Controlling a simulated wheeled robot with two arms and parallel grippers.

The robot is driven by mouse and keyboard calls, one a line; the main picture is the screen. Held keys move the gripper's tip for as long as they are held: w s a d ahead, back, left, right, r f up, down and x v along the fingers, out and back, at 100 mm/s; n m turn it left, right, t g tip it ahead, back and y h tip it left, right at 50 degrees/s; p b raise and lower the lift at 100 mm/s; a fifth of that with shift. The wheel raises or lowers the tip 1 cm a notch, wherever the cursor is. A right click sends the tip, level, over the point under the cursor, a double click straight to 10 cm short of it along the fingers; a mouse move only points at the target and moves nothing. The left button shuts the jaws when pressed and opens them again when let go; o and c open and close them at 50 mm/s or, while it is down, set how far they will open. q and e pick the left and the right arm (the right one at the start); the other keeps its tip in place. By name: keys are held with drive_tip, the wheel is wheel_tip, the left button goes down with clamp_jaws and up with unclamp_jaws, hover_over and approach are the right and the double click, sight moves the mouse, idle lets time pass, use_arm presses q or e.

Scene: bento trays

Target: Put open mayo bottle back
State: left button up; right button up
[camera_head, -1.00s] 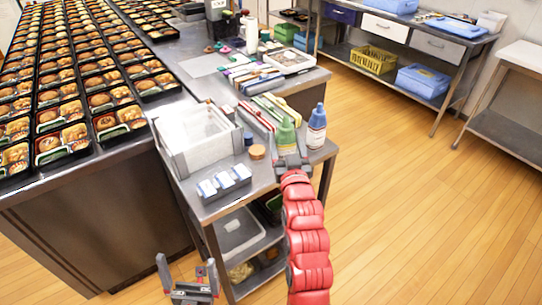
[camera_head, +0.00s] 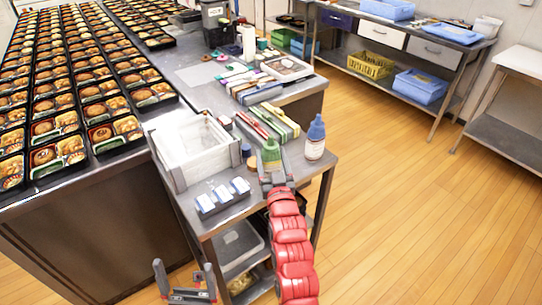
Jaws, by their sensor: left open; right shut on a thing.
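My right gripper (camera_head: 274,181) is shut on a green bottle (camera_head: 270,154) at the front of the steel cart top. The bottle is upright, with a narrow tip. I cannot tell whether its base touches the cart, as the gripper hides its lower part. No label marks it clearly as mayo. A second bottle (camera_head: 315,140), white with a blue top, stands upright to its right, apart from it. My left gripper (camera_head: 185,280) is open and empty, low in front of the cart.
A white bin (camera_head: 166,166) and a grey holder with white-and-blue blocks (camera_head: 222,197) are on the cart's left. A small orange-brown item (camera_head: 252,164) and a dark blue one (camera_head: 246,150) are close left of the green bottle. Coloured packs (camera_head: 276,122) lie behind it. Bento trays (camera_head: 56,166) fill the left table.

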drive_tip(key=o, duration=0.7)
drive_tip(key=shift+c, duration=0.2)
